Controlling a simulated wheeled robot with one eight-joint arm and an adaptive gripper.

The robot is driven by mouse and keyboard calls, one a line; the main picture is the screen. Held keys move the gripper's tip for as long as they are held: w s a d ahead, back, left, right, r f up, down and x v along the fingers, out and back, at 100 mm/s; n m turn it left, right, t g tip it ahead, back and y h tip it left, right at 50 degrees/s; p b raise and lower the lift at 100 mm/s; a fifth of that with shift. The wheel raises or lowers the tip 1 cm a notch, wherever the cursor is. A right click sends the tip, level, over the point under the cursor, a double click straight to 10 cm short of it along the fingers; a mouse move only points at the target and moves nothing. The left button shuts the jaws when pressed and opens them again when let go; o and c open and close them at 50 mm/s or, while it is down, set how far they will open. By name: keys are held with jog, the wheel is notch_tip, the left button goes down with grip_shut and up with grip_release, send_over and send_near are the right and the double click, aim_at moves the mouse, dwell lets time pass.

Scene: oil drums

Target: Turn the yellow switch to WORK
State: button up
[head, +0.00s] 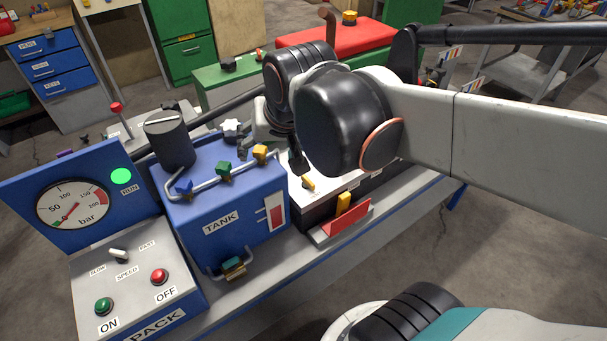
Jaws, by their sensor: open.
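A small yellow switch (308,184) sits on the pale top of a dark box (318,212), right of the blue tank. Its label is too small or hidden to read, so I cannot tell which position it points to. My gripper (297,164) is just above and behind the switch, pointing down. It is open, with its dark fingertips close to the switch; I cannot tell whether they touch it. My arm hides part of the box top and most of the gripper.
The blue tank (222,222) carries a pipe with blue, green and yellow valve handles, close left of my gripper. A red bracket (345,224) with a yellow block (343,202) stands at the box's front. The control panel (128,270) is farther left. Bare bench (395,200) lies right.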

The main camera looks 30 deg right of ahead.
jog(key=w+d+m+p, duration=0.1)
jog(key=w+d+m, duration=0.1)
jog(key=w+m, duration=0.35)
jog(key=m+g, duration=0.6)
jog(key=m, duration=0.2)
send_near(308, 179)
notch_tip(308, 179, down, 9)
jog(key=b, duration=0.3)
jog(key=shift+w+d+b, duration=0.1)
jog(key=shift+b, duration=0.3)
jog(key=c, duration=1.1)
